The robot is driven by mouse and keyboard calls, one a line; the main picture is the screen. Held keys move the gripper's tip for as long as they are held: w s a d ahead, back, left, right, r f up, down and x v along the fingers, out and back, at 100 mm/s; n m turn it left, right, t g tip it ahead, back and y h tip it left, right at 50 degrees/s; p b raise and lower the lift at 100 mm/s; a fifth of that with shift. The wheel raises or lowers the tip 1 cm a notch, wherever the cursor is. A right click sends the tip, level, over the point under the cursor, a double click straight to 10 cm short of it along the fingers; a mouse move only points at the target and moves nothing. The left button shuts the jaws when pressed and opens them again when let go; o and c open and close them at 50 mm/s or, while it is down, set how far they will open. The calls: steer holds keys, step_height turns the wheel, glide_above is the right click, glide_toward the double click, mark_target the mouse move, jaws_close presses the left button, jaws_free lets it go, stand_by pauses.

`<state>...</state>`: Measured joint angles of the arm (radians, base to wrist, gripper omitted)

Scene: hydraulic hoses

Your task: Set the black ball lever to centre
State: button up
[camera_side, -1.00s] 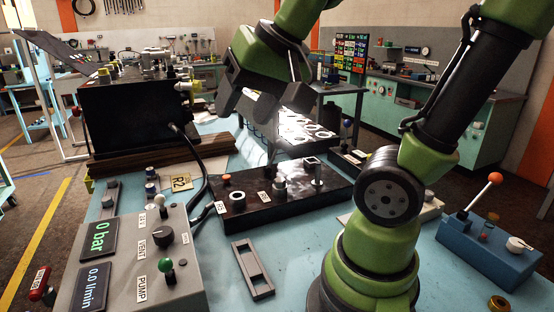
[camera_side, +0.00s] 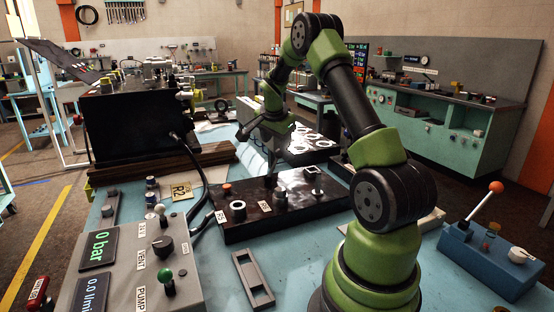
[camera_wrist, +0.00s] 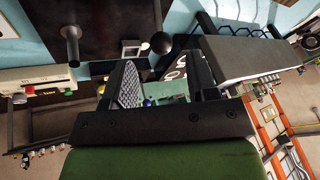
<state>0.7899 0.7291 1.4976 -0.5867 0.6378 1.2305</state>
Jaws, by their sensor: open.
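A black ball (camera_wrist: 160,43) shows in the wrist view, just ahead of my gripper, beside a small pale square piece (camera_wrist: 131,48). It is near the edge of a dark block (camera_wrist: 110,25); its stem is hidden and I cannot tell its tilt. In the side view I cannot make the ball out. My gripper (camera_side: 276,160) is low over the back of the black block (camera_side: 235,231). In the wrist view my gripper (camera_wrist: 158,68) has its two fingers apart and nothing between them; the ball appears beyond the fingertips.
A grey panel (camera_side: 120,268) with switches and displays lies front left. A dark hose (camera_side: 205,190) curves left of the black block. A blue box (camera_side: 480,262) with an orange-ball lever (camera_side: 496,187) stands right. A slotted grey plate (camera_side: 253,280) lies in front.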

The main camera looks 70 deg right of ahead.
mark_target(276, 154)
steer(key=x, duration=0.8)
steer(key=shift+f, duration=0.1)
jaws_close()
